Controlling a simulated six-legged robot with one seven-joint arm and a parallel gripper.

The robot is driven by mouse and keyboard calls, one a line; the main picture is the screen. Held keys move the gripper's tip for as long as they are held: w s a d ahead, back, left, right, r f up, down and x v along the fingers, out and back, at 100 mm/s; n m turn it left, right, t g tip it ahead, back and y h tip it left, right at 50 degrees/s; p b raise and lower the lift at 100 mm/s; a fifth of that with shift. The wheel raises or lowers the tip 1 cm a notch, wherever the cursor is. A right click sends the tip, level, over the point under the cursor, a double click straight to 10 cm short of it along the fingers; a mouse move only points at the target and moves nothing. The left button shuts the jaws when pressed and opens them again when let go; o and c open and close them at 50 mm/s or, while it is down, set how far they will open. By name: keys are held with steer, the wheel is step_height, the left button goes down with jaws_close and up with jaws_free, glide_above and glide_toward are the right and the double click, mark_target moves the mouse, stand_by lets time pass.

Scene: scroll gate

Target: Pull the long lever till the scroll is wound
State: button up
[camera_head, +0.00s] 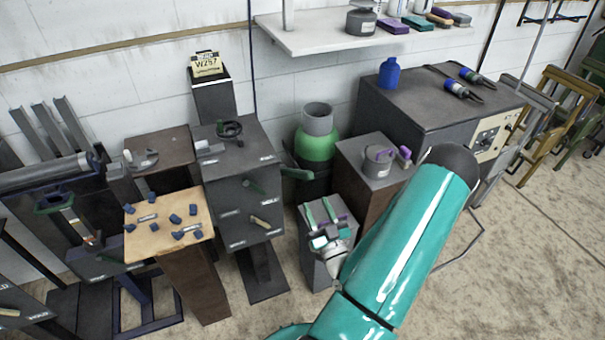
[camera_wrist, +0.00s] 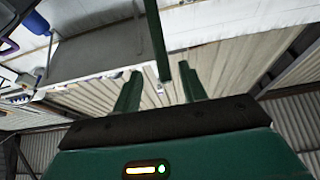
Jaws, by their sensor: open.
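My gripper (camera_head: 320,214) is in the middle of the head view, in front of a low dark pedestal, with its green fingers pointing up, apart and empty as far as I can see. The wrist view shows the two fingers (camera_wrist: 160,88) spread, with a narrow green bar (camera_wrist: 157,40) running down between them from the top; I cannot tell what it is. I cannot tell which is the long lever. No scroll is clearly identifiable.
A tan-topped stand (camera_head: 168,215) with blue pieces stands left of the cabinet. A green canister (camera_head: 317,145) stands behind my gripper. A brown pedestal with a grey pot (camera_head: 378,165) and a workbench (camera_head: 430,100) are to the right. The floor (camera_head: 520,270) at lower right is clear.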

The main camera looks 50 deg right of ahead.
mark_target(303, 171)
steer(key=x, duration=1.1)
steer(key=shift+w+d+r, duration=0.1)
steer(key=shift+w+d, duration=0.1)
steer(key=shift+w, duration=0.1)
steer(key=shift+c, duration=0.4)
jaws_close()
